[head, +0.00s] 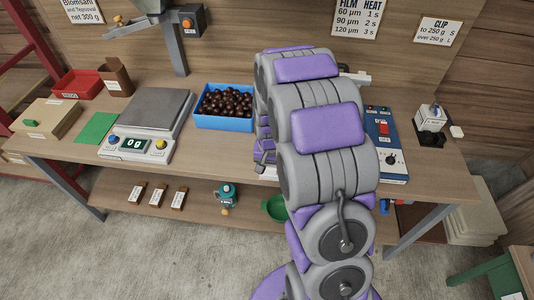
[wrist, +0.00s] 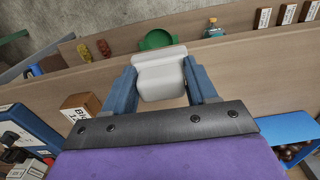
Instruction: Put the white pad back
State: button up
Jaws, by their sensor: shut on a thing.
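The white pad (wrist: 160,80) shows in the wrist view as a pale block with a wider lip at its far end. My gripper (wrist: 163,88) is shut on it, with one blue-grey finger on each side. The pad is over the front part of the wooden bench (wrist: 110,80); I cannot tell whether it touches the bench top. In the head view my arm hides the pad and most of the gripper. A small white block (head: 457,131) lies at the bench's right end.
A scale (head: 148,125) and a blue crate of chestnuts (head: 225,107) stand left of my arm. A green bowl (wrist: 157,39) and small labelled blocks (head: 158,195) are on the lower shelf.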

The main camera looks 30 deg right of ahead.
jog(key=w+d, duration=0.1)
jog(key=w, duration=0.2)
jog(key=w+d+b, duration=0.1)
jog(key=w, duration=0.3)
jog(key=w+d+f+b, duration=0.1)
jog(key=w+d, duration=0.1)
jog(key=w, duration=0.1)
jog(key=shift+w+d+f, duration=0.1)
jog(key=shift+w, duration=0.05)
jog(key=shift+f+b, duration=0.6)
jog(key=shift+f, duration=1.15)
jog(key=shift+r, duration=0.1)
jog(key=o, duration=0.9)
